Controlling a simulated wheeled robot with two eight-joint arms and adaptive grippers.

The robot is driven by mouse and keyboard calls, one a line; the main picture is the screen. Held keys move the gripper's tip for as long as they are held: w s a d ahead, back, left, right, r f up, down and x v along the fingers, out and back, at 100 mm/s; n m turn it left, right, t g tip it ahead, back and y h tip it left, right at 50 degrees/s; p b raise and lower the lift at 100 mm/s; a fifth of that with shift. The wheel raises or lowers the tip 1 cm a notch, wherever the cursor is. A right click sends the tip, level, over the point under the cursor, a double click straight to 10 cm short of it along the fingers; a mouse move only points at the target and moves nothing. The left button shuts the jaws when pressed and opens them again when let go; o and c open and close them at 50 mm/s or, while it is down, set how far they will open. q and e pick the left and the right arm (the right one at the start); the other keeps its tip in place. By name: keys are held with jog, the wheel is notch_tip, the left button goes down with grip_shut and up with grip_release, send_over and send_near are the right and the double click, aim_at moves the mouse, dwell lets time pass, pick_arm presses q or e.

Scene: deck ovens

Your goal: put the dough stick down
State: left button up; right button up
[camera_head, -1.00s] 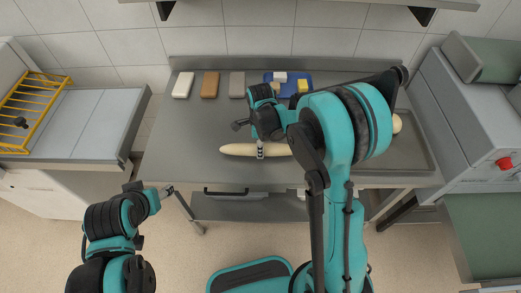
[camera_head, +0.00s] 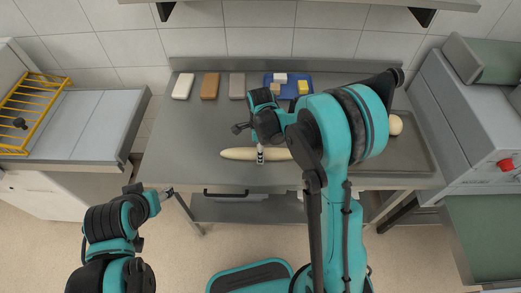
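The dough stick (camera_head: 236,154) is a long, pale cream roll lying crosswise over the front part of the steel table (camera_head: 180,140). My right gripper (camera_head: 260,155) points down at the stick with its fingers around it and looks shut on it. The stick is level. From above I cannot tell whether it touches the table top or hangs just over it. Its right end is hidden behind my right arm. My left gripper (camera_head: 168,192) is off the table at the lower left, away from the stick. Its fingers are too small to read.
White, brown and grey blocks (camera_head: 209,86) lie along the table's back. A blue tray (camera_head: 268,78) with small items stands beside them. A metal tray (camera_head: 420,155) with a round dough piece (camera_head: 395,125) is at the right. The table left of the stick is clear.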

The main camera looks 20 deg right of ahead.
jog(key=s+r+n+t+p, duration=0.1)
jog(key=s+r+n, duration=0.1)
jog(key=r, duration=0.6)
jog(key=s+r+n+t+p, duration=0.1)
jog(key=s+r+n+p, duration=0.15)
jog(key=r, duration=0.55)
jog(key=s+d+r+n+t, duration=0.1)
jog(key=s+n+t, duration=0.1)
jog(key=s+n, duration=0.4)
jog(key=s+d+r+n+t, duration=0.1)
jog(key=s+r+n+t, duration=0.1)
jog(key=s+n, duration=0.4)
jog(key=n+t, duration=0.1)
jog(key=n, duration=0.3)
jog(key=shift+s+d+n+b, duration=0.25)
jog(key=shift+d+n+b, duration=0.1)
jog(key=shift+d+b, duration=0.05)
